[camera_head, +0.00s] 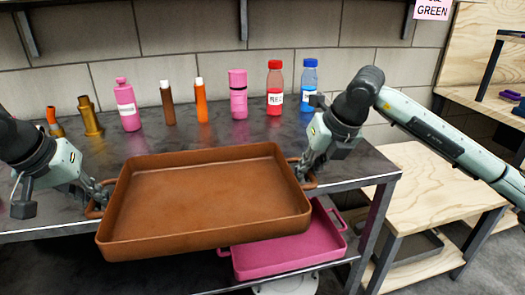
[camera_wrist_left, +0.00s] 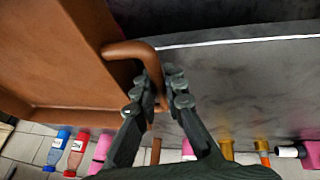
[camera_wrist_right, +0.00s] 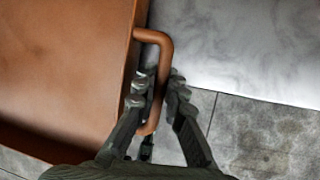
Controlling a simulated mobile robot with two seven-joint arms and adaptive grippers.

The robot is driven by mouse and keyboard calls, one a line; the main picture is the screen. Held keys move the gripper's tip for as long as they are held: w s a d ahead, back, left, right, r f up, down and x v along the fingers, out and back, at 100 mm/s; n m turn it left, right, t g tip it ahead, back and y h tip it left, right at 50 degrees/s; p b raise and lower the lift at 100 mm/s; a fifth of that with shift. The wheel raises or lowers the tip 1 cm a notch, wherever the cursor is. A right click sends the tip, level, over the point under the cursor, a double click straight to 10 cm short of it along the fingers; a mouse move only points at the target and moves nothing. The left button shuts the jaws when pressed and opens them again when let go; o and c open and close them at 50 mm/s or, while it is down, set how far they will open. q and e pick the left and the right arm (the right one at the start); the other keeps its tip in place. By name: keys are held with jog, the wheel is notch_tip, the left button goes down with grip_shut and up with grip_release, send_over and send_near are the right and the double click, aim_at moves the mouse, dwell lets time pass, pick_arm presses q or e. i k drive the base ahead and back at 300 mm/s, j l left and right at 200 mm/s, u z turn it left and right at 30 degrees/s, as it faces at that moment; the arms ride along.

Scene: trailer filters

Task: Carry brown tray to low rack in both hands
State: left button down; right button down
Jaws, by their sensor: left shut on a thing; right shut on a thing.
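The brown tray (camera_head: 205,200) is empty and held up in front of the dark workbench, roughly level with a slight tilt in the head view. My left gripper (camera_head: 100,198) is shut on the tray's left handle, and the handle (camera_wrist_left: 135,50) passes between its fingers in the left wrist view. My right gripper (camera_head: 303,175) is shut on the right handle, and the handle (camera_wrist_right: 163,55) shows between its fingers in the right wrist view. A pink tray (camera_head: 285,252) lies on a lower level below the brown tray, which partly covers it. I cannot tell which piece is the low rack.
Several bottles and tubes stand along the back of the workbench (camera_head: 340,160), including a red bottle (camera_head: 274,88) and a blue-capped bottle (camera_head: 308,85). A low wooden rack (camera_head: 425,190) with a mostly clear top stands to the right. A wooden shelf unit (camera_head: 470,60) rises behind it.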

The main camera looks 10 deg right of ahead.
aim_at(438, 185)
jog(key=k+l, duration=0.5)
jog(key=k, duration=0.2)
jog(key=i+l, duration=0.15)
jog(key=l, duration=0.25)
jog(key=i+l, duration=0.1)
jog(key=l, duration=0.25)
jog(key=i+l, duration=0.15)
jog(key=l, duration=0.25)
jog(key=i+l, duration=0.1)
jog(key=l, duration=0.3)
jog(key=i+l, duration=0.15)
jog(key=l, duration=0.25)
jog(key=i+l, duration=0.1)
jog(key=l, duration=0.25)
jog(key=i+l, duration=0.15)
jog(key=l, duration=0.25)
